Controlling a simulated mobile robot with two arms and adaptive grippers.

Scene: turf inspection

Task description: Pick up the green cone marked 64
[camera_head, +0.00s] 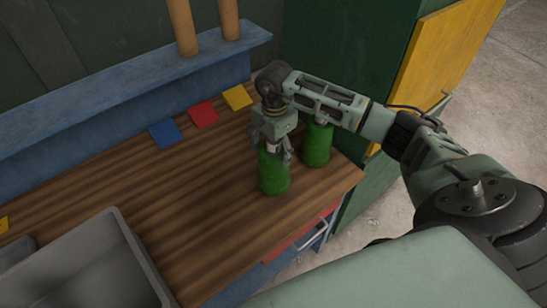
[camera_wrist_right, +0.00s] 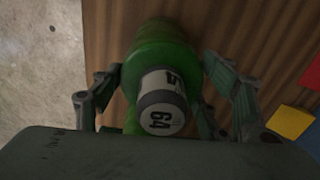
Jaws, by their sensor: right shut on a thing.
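The green cone marked 64 (camera_head: 273,172) stands upright on the wooden bench top, near its right end. In the right wrist view the cone (camera_wrist_right: 160,45) shows its white and grey top with the number 64, between the two fingers. My right gripper (camera_head: 274,150) is above the cone and shut on its top part; it also shows in the right wrist view (camera_wrist_right: 160,95). I cannot tell whether the cone's base touches the wood. A second green cone (camera_head: 317,146) stands just behind and right, partly hidden by my right arm. My left gripper is out of view.
Blue (camera_head: 165,132), red (camera_head: 202,114) and yellow (camera_head: 237,98) squares lie along the back of the bench (camera_head: 200,200). A grey bin (camera_head: 125,245) sits at the front left. A blue ledge with two brown posts runs behind. A dark green cabinet stands at the back right.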

